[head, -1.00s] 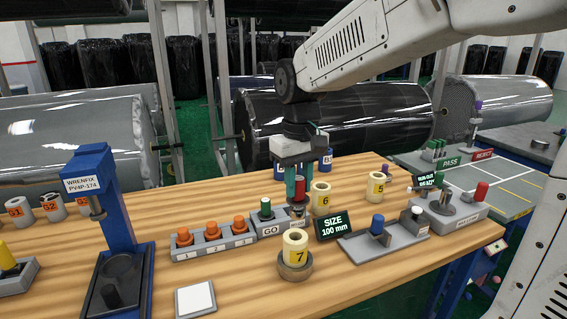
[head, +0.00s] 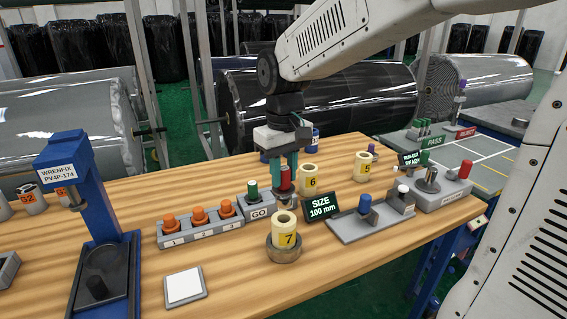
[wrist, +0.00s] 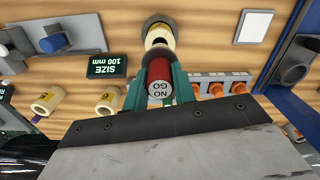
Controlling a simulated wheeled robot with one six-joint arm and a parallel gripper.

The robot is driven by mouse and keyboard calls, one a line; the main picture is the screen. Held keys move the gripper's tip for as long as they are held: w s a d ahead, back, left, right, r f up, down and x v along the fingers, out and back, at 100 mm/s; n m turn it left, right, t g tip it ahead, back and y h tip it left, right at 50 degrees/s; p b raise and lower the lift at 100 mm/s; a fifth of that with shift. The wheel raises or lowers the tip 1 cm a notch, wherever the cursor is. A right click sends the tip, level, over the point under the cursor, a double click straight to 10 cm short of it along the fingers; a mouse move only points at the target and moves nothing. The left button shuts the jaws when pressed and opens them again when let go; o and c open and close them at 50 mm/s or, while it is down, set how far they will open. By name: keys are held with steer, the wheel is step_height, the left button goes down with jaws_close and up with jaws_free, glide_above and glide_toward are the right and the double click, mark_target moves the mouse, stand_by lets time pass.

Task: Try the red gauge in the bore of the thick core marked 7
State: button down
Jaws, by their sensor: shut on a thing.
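My gripper (head: 284,176) has its teal fingers shut on the red gauge (head: 285,180). In the wrist view the gauge's red end (wrist: 158,78), marked NO GO, sits between the fingertips. A grey lower part shows under the red in the head view. The thick cream core marked 7 (head: 284,230) stands upright in a round grey holder (head: 284,254), nearer the camera than the gauge. Its yellow label faces the camera. In the wrist view the core (wrist: 159,37) is just beyond the gauge. The gauge is outside the bore, behind the core in the head view.
The green gauge (head: 251,191) stands in the GO block left of my gripper. Core 6 (head: 309,180) and the SIZE 100 mm sign (head: 320,207) are close on the right. Orange-topped pieces (head: 199,217) stand in a rack at left. A white pad (head: 184,285) lies in front.

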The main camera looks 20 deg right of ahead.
mark_target(284, 189)
steer(key=shift+f, duration=1.75)
steer(key=shift+s+f, duration=0.1)
steer(key=shift+f, duration=0.3)
stand_by(5.8)
